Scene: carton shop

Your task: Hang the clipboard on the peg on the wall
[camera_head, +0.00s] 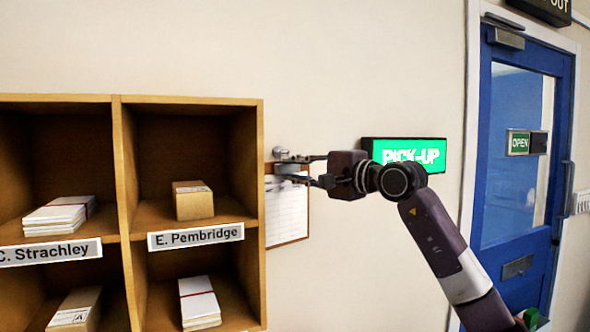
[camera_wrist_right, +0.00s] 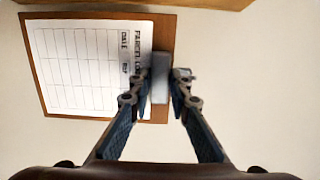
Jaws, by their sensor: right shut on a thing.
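The clipboard (camera_head: 288,215) is brown with a white printed sheet and hangs upright against the wall, just right of the wooden shelf unit. My right gripper (camera_head: 285,168) is shut on its top edge. In the wrist view the clipboard (camera_wrist_right: 85,70) appears turned sideways, and the fingers (camera_wrist_right: 161,88) close on its grey clip. A small round metal piece (camera_head: 279,152), which looks like the peg, shows at the wall just above the fingertips. Whether the clipboard is on it cannot be told, as the fingers cover that spot. My left gripper is not in view.
The shelf unit (camera_head: 118,185) with parcels and name labels stands close on the left of the clipboard. A green PICK-UP sign (camera_head: 410,151) is on the wall behind my right wrist. A blue door (camera_head: 515,180) is at the right. The wall above is clear.

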